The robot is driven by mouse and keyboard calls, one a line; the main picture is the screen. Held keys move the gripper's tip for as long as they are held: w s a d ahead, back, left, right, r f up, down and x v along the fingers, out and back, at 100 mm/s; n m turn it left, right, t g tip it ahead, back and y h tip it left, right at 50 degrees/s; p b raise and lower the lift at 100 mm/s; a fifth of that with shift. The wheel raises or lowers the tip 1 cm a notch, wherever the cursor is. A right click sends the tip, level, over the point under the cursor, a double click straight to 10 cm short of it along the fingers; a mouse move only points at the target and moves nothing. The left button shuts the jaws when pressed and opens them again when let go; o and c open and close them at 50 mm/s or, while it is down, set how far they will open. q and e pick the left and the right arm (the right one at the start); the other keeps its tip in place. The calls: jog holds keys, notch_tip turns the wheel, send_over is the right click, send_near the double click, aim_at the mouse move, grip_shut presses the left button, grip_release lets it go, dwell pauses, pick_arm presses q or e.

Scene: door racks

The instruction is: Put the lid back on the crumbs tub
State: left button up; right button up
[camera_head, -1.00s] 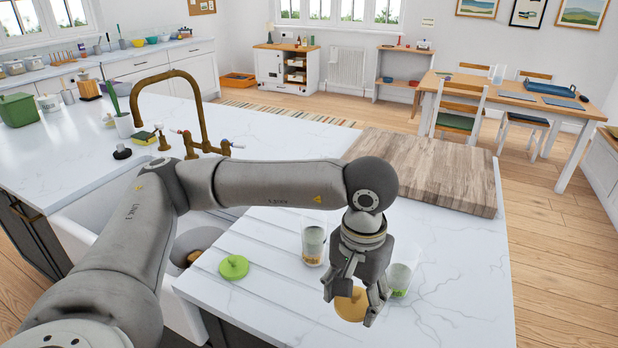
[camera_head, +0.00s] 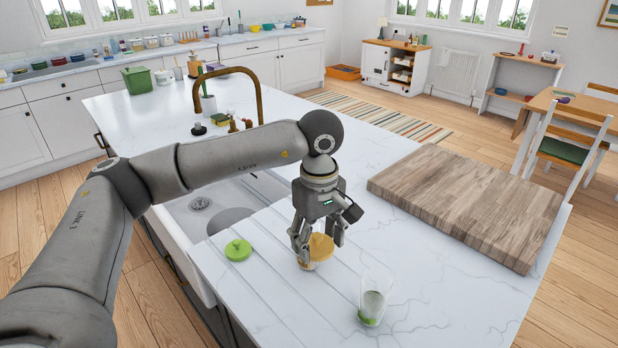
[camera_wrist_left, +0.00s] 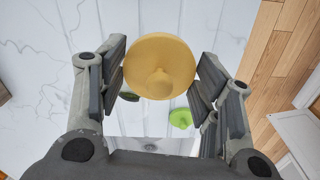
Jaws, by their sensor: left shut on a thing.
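The yellow lid (camera_head: 321,246) with a knob is between the fingers of my left gripper (camera_head: 318,250), which is shut on it. It also shows in the left wrist view (camera_wrist_left: 160,65), knob toward the camera. A clear glass tub (camera_head: 307,265) shows just below the lid, partly hidden by the fingers; I cannot tell whether the lid touches its rim. A green lid (camera_head: 238,250) lies on the counter to the left. My right gripper is not in view.
A thick wooden board (camera_head: 465,200) lies to the right on the white counter. The sink (camera_head: 215,212) is to the left, with a brass tap (camera_head: 258,90) behind it. The counter in front of the board is mostly clear.

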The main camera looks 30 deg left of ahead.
pick_arm(q)
jog(key=w+a+r+n+p, duration=0.1)
jog(key=n, duration=0.1)
jog(key=w+a+r+n, duration=0.1)
jog(key=w+n, duration=0.1)
jog(key=n, duration=0.1)
jog(key=w+a+r+n+p, duration=0.1)
jog(key=r+n, duration=0.1)
jog(key=shift+w+a+p, duration=0.15)
jog(key=shift+a+p, duration=0.15)
jog(key=shift+a, duration=0.05)
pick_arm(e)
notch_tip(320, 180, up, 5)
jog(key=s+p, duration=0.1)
pick_arm(q)
jog(key=f+n+b, duration=0.1)
jog(key=w+a+f+n+b, duration=0.1)
jog(key=f+n, duration=0.1)
jog(key=w+f+n+b, duration=0.1)
jog(key=f+n+b, duration=0.1)
jog(key=shift+w+a, duration=0.2)
jog(key=shift+a, duration=0.2)
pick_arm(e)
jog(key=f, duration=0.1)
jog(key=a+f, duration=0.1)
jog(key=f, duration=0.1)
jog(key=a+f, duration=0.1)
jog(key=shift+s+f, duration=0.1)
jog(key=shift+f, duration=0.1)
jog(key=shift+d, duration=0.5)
